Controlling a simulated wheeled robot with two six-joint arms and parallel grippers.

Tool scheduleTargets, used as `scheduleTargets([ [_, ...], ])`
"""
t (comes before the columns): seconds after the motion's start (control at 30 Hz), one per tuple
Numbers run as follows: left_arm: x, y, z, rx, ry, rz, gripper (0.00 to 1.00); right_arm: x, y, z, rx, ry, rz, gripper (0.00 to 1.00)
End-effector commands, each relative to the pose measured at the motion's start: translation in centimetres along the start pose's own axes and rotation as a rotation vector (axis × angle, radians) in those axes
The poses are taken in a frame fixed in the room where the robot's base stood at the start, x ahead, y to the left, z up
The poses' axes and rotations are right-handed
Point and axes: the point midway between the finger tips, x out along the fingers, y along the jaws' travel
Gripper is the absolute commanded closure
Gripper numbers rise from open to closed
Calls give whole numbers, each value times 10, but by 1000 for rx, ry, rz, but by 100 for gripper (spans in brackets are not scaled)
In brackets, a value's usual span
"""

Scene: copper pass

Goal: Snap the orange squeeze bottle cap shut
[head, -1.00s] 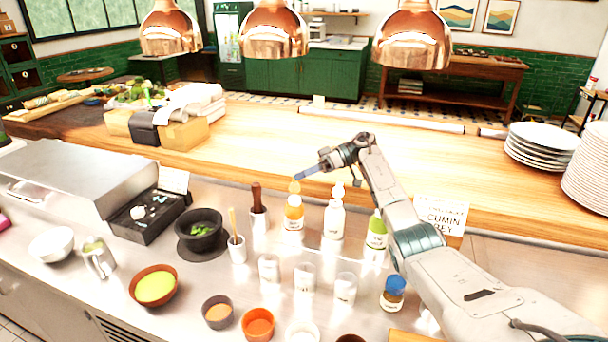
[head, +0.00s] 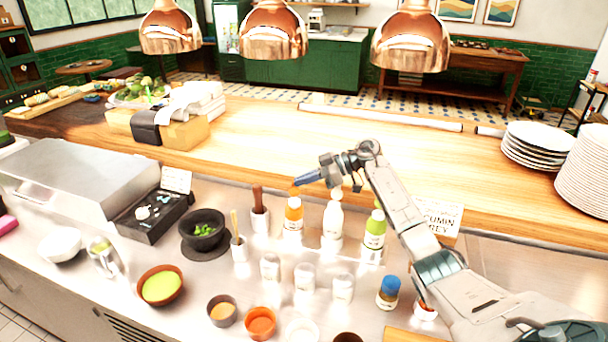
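The orange squeeze bottle (head: 293,217) stands upright on the steel counter in the head view. Its orange cap (head: 294,191) shows at the top of the bottle, partly covered by my fingertips; whether it still stands up cannot be told clearly. My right gripper (head: 300,181) comes in from the right, its blue fingers together and pointing left, with the tips at or just above the cap. Contact with the cap is too small to tell. No object shows between the fingers. My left gripper is not in view.
A white squeeze bottle (head: 333,222) and a green one (head: 374,230) stand just right, beneath my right arm. A wooden pestle-like tool in a holder (head: 260,220) stands close left. Several small cups and bowls sit in front. The wooden ledge (head: 290,150) behind is largely clear.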

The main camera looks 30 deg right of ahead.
Motion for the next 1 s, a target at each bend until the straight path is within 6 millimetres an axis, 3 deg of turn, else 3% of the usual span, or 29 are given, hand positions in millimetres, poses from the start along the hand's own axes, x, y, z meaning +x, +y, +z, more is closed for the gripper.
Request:
scheduleTargets([
  [0.73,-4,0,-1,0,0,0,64,0,-5,-1,-92,0,43,100],
  [0.83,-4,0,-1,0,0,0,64,0,-5,0,-91,0,43,78],
  [1.0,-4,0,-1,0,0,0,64,0,-5,0,-91,0,42,75],
])
